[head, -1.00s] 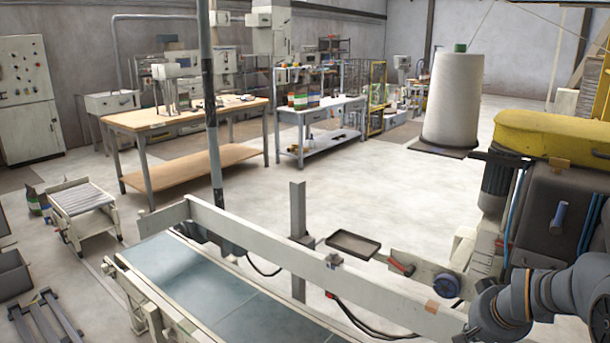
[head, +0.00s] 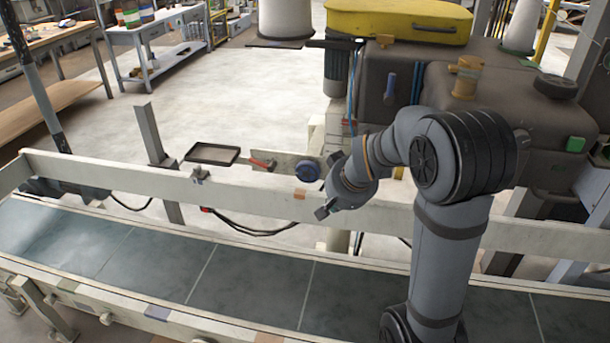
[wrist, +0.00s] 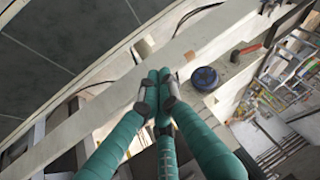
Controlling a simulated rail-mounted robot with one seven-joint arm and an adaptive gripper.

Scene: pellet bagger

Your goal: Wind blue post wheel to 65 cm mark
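The blue post wheel (head: 308,170) is a small round knob on a pale plate behind the long rail, just left of my arm in the head view. It also shows in the wrist view (wrist: 204,79), right of the fingertips. My gripper (head: 323,210) is just below and right of the wheel in the head view, near the rail, and apart from it. In the wrist view the teal fingers of my gripper (wrist: 159,76) come together at their tips, with nothing seen between them. No scale or 65 cm mark can be read.
A red-handled lever (head: 263,163) and a dark tray (head: 212,153) sit left of the wheel. The pale rail (head: 120,180) runs in front, along the conveyor belt (head: 150,258). A dark machine with a yellow cover (head: 400,20) stands behind. Cables hang below the rail.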

